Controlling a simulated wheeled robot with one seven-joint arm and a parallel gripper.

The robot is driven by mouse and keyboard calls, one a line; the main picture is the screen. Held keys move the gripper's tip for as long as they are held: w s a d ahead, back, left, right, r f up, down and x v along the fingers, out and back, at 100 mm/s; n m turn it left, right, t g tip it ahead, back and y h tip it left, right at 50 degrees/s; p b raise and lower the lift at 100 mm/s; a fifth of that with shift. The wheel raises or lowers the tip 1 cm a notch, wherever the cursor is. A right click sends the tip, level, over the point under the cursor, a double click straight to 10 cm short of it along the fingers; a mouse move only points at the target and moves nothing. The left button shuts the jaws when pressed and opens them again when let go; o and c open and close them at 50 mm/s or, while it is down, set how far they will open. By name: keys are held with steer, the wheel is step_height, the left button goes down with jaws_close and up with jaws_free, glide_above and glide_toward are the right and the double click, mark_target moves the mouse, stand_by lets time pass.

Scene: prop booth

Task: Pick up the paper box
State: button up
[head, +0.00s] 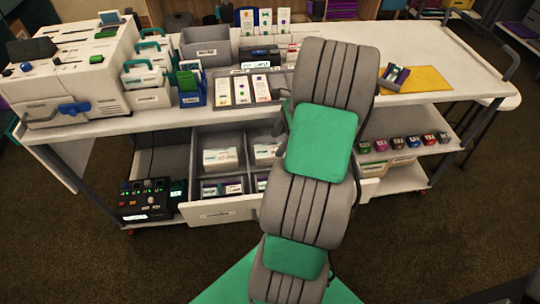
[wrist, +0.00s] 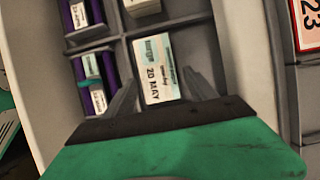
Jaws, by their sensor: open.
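A pale paper box with a teal-and-cream label reading "20 MAY" (wrist: 158,58) lies in a grey drawer compartment in the wrist view. In the head view, pale packs in the open drawer (head: 220,211) include one at the back left (head: 220,158) and one at the back right (head: 266,153). My gripper (wrist: 160,78) is open and empty. Its two fingers stand either side of the labelled box's near part in the picture; I cannot tell whether they touch it. My arm hides the gripper and part of the drawer in the head view.
Purple packs (wrist: 90,85) fill the neighbouring compartments, with grey dividers between. The white bench top (head: 420,50) above holds a grey bin (head: 206,48), cards and a yellow mat (head: 420,79). Several small pots (head: 396,143) stand on the right shelf.

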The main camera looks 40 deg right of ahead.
mark_target(273, 149)
steer(key=x, duration=0.5)
steer(key=shift+a+f, duration=0.25)
steer(key=shift+a, duration=0.15)
steer(key=shift+f, duration=0.1)
steer(key=shift+c, duration=0.2)
steer(key=c, duration=0.5)
steer(key=shift+b, duration=0.3)
step_height(273, 149, up, 4)
steer(key=shift+s+r+p, duration=0.1)
steer(key=shift+p, duration=0.25)
steer(key=s+a+r, duration=0.1)
steer(key=s+r, duration=0.2)
steer(key=s, duration=0.1)
steer(key=s+a+r, duration=0.2)
steer(key=s+r, duration=0.1)
steer(key=s, duration=0.1)
steer(key=s+a+r+p, duration=0.1)
steer(key=s+r, duration=0.2)
steer(key=s, duration=0.2)
steer(key=shift+a, duration=0.2)
